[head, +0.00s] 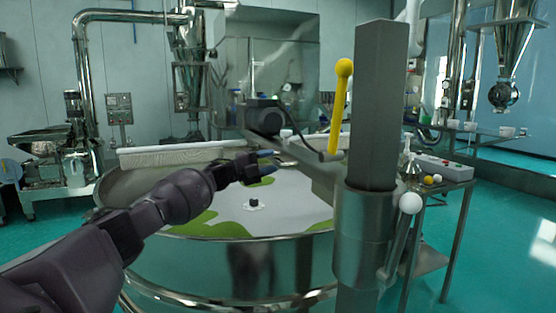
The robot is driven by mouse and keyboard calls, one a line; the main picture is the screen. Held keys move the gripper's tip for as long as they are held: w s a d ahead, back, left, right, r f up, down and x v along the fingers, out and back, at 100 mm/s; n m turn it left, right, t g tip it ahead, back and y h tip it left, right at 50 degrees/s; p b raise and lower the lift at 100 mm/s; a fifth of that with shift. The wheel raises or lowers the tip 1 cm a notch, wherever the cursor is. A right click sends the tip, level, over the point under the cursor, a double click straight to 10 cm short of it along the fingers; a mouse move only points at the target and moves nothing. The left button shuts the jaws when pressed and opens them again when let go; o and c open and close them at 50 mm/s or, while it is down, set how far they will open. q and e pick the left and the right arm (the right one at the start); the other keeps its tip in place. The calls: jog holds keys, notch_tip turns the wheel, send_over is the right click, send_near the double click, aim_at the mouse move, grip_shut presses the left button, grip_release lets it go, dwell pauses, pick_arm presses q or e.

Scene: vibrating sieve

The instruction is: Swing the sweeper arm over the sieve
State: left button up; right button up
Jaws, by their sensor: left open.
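The sieve (280,242) is a wide round steel drum with a white top surface and yellow-green patches. A grey post (382,105) stands at its front right in a steel sleeve. The sweeper arm (312,172) appears to run from this sleeve back over the sieve's right side. A yellow handle (340,110) with a ball end rises near it. My left gripper (267,161) is open and empty over the sieve, pointing right, left of the sweeper arm and apart from the handle. My right gripper is not in view.
A dark motor (265,118) with a cable sits behind my left gripper. A pale long block (170,155) lies at the sieve's back left. A white-knobbed lever (410,204) is beside the sleeve. A side table (445,172) with a control box stands at the right.

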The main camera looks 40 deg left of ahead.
pick_arm(q)
jog(key=r+v, duration=0.1)
jog(key=v, duration=0.6)
jog(key=shift+f, duration=0.25)
jog(key=shift+s, duration=0.1)
